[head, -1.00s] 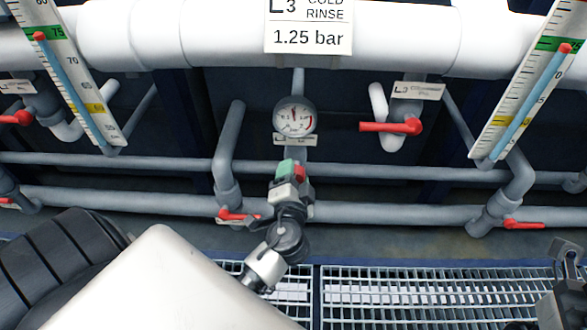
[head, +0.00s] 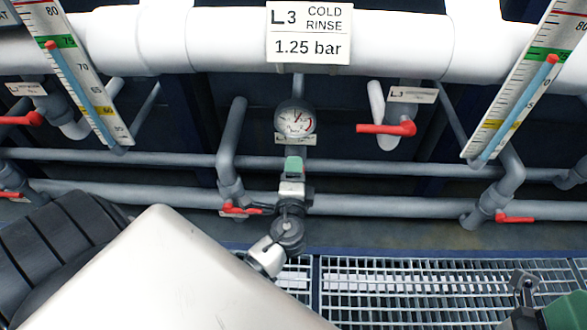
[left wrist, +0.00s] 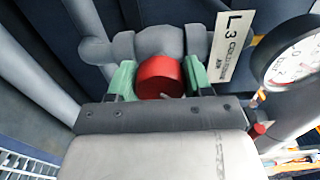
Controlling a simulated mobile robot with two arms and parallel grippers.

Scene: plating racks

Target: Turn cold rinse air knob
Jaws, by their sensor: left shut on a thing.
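The red knob (left wrist: 160,77) sits on a grey pipe fitting in the left wrist view, beside a tag reading L3 and "cold rinse" (left wrist: 229,47). My left gripper (left wrist: 157,78) is shut on it, with a green finger on each side. In the head view my left gripper (head: 293,170) is at the pipe just below the round gauge (head: 295,119), and hides the knob. The gauge needle points up and to the right. The sign (head: 309,33) above reads L3 cold rinse, 1.25 bar. Part of my right gripper (head: 540,303) shows at the bottom right; its opening is unclear.
Red-handled valves (head: 388,129) and (head: 240,209) stand on grey pipes on both sides. Thermometer scales (head: 75,75) and (head: 525,80) flank the gauge. A metal grating (head: 430,290) lies below.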

